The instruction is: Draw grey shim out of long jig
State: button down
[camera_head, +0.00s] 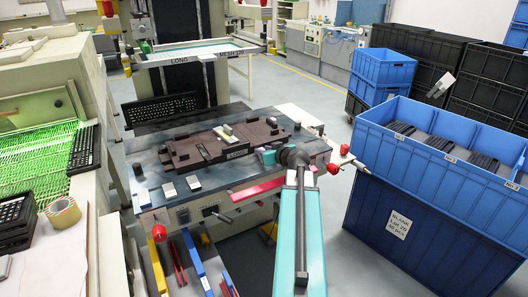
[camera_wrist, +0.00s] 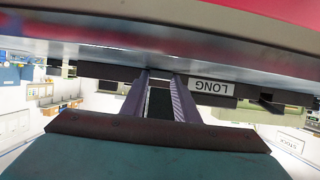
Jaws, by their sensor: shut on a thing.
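The long jig (camera_head: 190,150) is a dark brown plate lying on the bench top in the head view. In the wrist view its edge bears an upside-down white LONG label (camera_wrist: 212,87). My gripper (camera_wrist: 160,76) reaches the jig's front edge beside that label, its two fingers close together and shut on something. In the head view the teal end of my gripper (camera_head: 262,156) is at the jig's front right edge. The grey shim cannot be made out clearly; the fingers and the jig's edge hide what is held.
A red bar (camera_head: 257,190) runs along the bench front. Small pale blocks (camera_head: 193,183) lie in front of the jig. A blue crate (camera_head: 450,185) stands right. The floor between bench and crate is mostly clear.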

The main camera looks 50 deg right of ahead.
aim_at(275, 167)
jog(key=shift+s, duration=0.15)
jog(key=shift+s+a+b, duration=0.3)
jog(key=shift+s+b, duration=0.3)
jog(key=shift+s, duration=0.35)
jog(key=shift+s+a+b, duration=0.35)
jog(key=shift+s+b, duration=0.25)
jog(key=shift+s, duration=0.4)
jog(key=shift+s+a+b, duration=0.3)
jog(key=shift+s+b, duration=0.3)
jog(key=shift+s, duration=0.35)
jog(key=shift+b, duration=1.15)
jog(key=b, duration=0.3)
jog(key=shift+s+r+b, duration=0.3)
jog(key=shift+b, duration=0.1)
jog(key=b+v, duration=0.1)
jog(key=b, duration=0.5)
jog(key=shift+s+a+r, duration=0.15)
jog(key=shift+s, duration=0.05)
jog(key=shift+s+a+r+p, duration=0.2)
jog(key=shift+s+r, duration=0.25)
jog(key=shift+s, duration=0.05)
jog(key=shift+s+a+r+p, duration=0.15)
jog(key=shift+s+r+p, duration=0.05)
jog(key=shift+s+r, duration=0.3)
jog(key=shift+f, duration=0.1)
